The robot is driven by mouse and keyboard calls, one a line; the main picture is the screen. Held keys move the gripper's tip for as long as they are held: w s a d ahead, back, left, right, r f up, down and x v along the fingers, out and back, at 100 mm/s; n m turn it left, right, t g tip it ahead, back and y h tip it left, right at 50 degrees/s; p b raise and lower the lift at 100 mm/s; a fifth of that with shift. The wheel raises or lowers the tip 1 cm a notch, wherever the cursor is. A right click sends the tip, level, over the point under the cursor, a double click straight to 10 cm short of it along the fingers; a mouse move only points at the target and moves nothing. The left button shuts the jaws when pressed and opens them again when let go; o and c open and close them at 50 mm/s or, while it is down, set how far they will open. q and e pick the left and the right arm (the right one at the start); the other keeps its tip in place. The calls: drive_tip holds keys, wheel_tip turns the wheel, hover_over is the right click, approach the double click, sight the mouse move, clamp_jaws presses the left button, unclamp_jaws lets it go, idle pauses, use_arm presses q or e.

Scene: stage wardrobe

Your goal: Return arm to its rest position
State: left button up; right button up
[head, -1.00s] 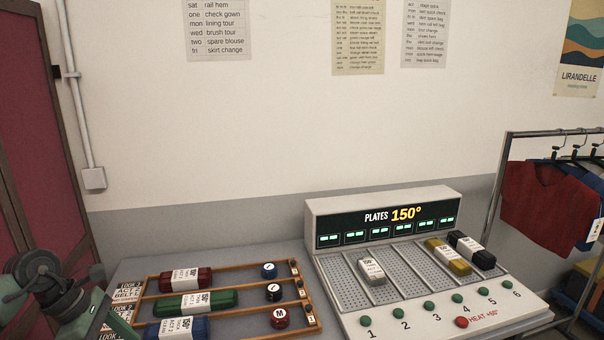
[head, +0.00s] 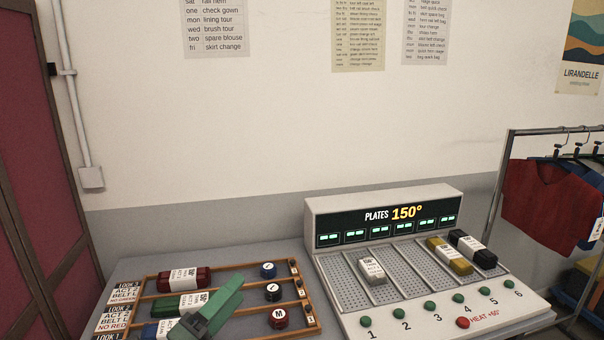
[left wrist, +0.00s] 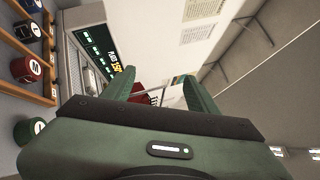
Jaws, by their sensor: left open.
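My left gripper (head: 218,304) is green and hangs over the wooden tray at the lower left of the head view. It hides part of the green and blue rolls there. In the left wrist view, its two green fingers (left wrist: 160,88) stand apart, with nothing held between them. The wall and the plate heater show beyond them. My right gripper is in neither view.
The wooden tray (head: 312,323) holds red (head: 185,281), green (head: 168,308) and blue (head: 150,332) rolls and round pots. The plate heater (head: 330,285) stands to its right, with white (head: 372,270), yellow (head: 449,256) and black (head: 472,249) rolls. A clothes rack (head: 500,190) is far right.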

use_arm(q)
drive_tip(key=s+a+f+n+g+y, duration=0.2)
drive_tip(key=s+a+f+n+y, duration=0.35)
drive_tip(key=f+n, duration=0.4)
drive_tip(key=s+a+f+n+g+y, duration=0.35)
drive_tip(key=f+n+y, duration=0.4)
drive_tip(key=n, duration=0.35)
drive_tip(key=s+d+f+n+g+h, duration=0.1)
drive_tip(key=s+f+n+g, duration=0.3)
drive_tip(key=s, duration=0.6)
drive_tip(key=s+d+f+n+g+h, duration=0.15)
drive_tip(key=s+f+g, duration=0.35)
drive_tip(key=s, duration=0.5)
wheel_tip(320, 180, down, 29)
drive_tip(key=s+a, duration=0.1)
drive_tip(key=s, duration=0.2)
drive_tip(key=s+a+f+g, duration=0.1)
drive_tip(key=s+a+f, duration=0.1)
drive_tip(key=s+f, duration=1.2)
drive_tip(key=shift+s+a+f+g+y, duration=0.15)
drive_tip(key=shift+s+a+g+y, duration=0.2)
drive_tip(key=shift+s+y, duration=0.1)
